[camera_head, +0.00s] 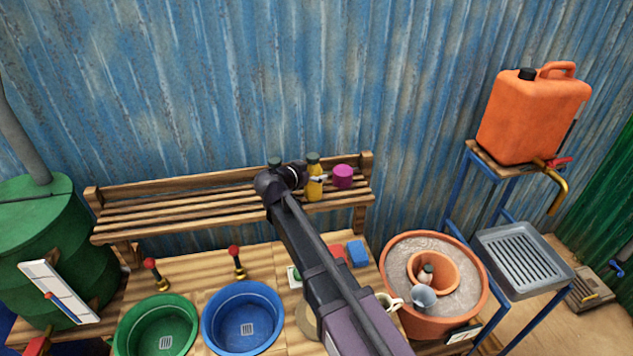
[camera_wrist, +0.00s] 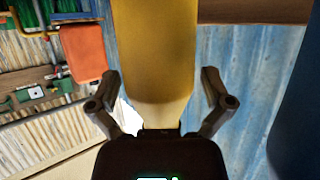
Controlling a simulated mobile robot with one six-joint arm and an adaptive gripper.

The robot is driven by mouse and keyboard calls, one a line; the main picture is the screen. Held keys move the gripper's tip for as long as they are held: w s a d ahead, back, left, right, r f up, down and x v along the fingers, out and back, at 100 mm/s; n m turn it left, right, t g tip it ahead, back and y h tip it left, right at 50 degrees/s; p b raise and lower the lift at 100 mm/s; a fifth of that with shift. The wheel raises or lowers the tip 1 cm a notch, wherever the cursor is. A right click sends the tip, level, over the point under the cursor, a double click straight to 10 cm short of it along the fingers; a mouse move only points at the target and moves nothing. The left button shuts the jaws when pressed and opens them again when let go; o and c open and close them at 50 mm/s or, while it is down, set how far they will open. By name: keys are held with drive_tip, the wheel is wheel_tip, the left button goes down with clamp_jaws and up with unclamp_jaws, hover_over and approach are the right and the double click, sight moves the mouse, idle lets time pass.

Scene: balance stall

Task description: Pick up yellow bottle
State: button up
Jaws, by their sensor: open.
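The yellow bottle (camera_head: 314,190) with a dark cap stands upright on the slatted wooden shelf (camera_head: 170,205) at the back. In the wrist view the yellow bottle (camera_wrist: 155,55) fills the middle, between the two fingers. My gripper (camera_wrist: 161,80) is open, with one finger on each side of the bottle and a visible gap on both sides. In the head view my gripper (camera_head: 318,178) is at the bottle's upper part, and my arm reaches it from the lower right.
A pink cylinder (camera_head: 342,176) stands just right of the bottle. Another dark-capped item (camera_head: 274,161) is mostly hidden behind my wrist on the left. Below are a blue basin (camera_head: 243,345), a green basin (camera_head: 125,340) and red-knobbed levers. The shelf's left part is clear.

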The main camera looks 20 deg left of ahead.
sight(313, 163)
idle(0.4)
drive_tip(key=c, duration=1.2)
drive_tip(key=shift+r, duration=0.2)
wheel_tip(313, 163, up, 3)
drive_tip(key=p, duration=0.3)
drive_tip(key=s, duration=0.5)
drive_tip(key=s+r+p, duration=0.1)
drive_tip(key=s, duration=0.4)
drive_tip(key=s+p, duration=0.1)
drive_tip(key=s, duration=0.5)
drive_tip(key=shift+a+r, duration=0.3)
